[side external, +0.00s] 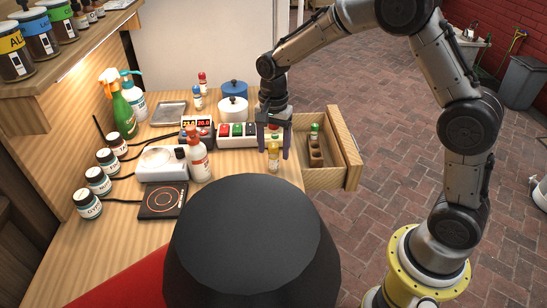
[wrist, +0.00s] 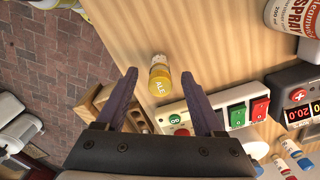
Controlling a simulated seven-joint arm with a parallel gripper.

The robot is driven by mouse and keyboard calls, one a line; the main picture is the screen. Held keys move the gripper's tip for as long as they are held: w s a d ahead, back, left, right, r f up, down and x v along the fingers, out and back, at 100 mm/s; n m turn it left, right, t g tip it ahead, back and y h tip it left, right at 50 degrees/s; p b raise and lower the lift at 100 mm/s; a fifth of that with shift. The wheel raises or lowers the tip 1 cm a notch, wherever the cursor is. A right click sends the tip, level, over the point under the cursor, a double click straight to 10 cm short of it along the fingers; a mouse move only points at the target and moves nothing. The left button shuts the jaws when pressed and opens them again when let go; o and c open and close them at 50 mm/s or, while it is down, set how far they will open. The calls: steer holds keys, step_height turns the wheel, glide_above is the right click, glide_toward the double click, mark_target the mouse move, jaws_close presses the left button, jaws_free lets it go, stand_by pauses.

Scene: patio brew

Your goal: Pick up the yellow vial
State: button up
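The yellow vial (side external: 273,159) stands upright on the wooden table near its right edge, with a yellow body and a pale cap. In the wrist view my gripper (wrist: 159,75) is open, with clear space between each finger and the vial. I cannot tell whether the fingertips are level with the vial.
A switch box (side external: 237,135) with red and green buttons is close by. An open drawer (side external: 335,172) holds a wooden rack (side external: 315,152) with a green-capped vial. The table around the yellow vial is mostly clear.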

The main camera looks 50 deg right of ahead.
jaws_close()
steer(key=shift+r, duration=0.1)
